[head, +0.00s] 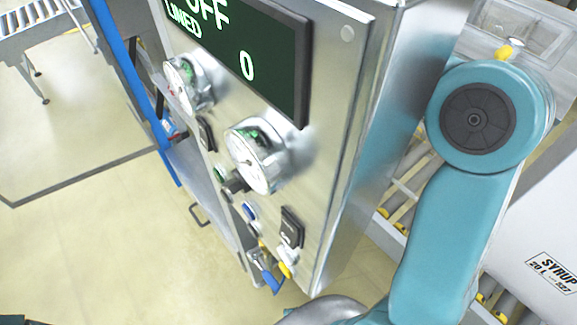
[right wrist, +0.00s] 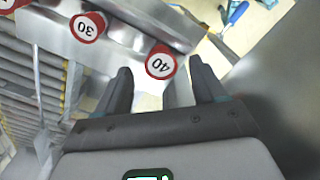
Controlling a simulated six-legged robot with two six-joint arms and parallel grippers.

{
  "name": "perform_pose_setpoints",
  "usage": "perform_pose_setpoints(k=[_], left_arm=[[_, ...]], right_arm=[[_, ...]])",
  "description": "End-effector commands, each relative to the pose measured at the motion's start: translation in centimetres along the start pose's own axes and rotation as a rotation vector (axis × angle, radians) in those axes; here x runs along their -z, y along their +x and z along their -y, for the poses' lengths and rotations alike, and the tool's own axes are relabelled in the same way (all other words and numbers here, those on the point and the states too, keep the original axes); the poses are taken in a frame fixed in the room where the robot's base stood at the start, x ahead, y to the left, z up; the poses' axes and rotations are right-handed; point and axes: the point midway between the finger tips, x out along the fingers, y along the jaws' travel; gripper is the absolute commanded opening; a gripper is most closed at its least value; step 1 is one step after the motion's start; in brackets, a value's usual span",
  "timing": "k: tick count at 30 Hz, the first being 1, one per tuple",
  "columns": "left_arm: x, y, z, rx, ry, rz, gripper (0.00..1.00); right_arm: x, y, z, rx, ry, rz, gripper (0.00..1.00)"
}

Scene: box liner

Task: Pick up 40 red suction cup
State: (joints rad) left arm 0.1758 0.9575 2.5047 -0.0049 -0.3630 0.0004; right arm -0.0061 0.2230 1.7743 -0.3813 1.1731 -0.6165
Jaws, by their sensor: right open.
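The red suction cup marked 40 (right wrist: 160,63) shows in the right wrist view, with a white face and red rim; its number appears upside down. My right gripper (right wrist: 161,74) is open, with one dark finger on each side of the cup in the picture. I cannot tell whether the cup is in depth between the fingertips or just beyond them. Nothing shows as gripped. The cup and the right gripper are not seen in the head view, where my teal arm fills the right side. My left gripper is not in view.
A red cup marked 30 (right wrist: 87,27) is up and left of the 40 cup on a metal bar. A steel control panel (head: 330,120) with gauges and a display reading 0 stands in the head view. A white syrup box (head: 540,225) is at right, beside rollers.

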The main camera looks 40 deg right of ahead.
Motion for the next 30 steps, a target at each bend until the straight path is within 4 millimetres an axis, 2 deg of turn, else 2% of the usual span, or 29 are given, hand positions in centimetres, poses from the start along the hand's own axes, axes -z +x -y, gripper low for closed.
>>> perform_pose_setpoints(k=[3, 6, 14, 15, 20, 30], left_arm=[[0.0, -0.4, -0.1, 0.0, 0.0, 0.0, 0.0], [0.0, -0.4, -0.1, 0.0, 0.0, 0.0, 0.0], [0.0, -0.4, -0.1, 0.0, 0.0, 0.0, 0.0], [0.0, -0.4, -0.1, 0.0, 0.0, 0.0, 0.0], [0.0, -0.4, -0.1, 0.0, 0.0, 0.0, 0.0], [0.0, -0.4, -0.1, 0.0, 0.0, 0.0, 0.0]], right_arm=[[-0.1, 2.0, 0.0, 0.005, 0.0, 0.004, 0.7], [0.1, 3.2, -0.1, 0.002, 0.0, 0.002, 0.7], [0.1, 3.6, -0.2, 0.001, 0.0, 0.001, 0.7], [0.1, 3.6, -0.2, 0.001, 0.0, 0.001, 0.63], [0.1, 3.6, -0.2, 0.001, 0.0, 0.0, 0.11], [0.1, 3.4, -0.2, -0.001, 0.0, -0.001, 0.1]])
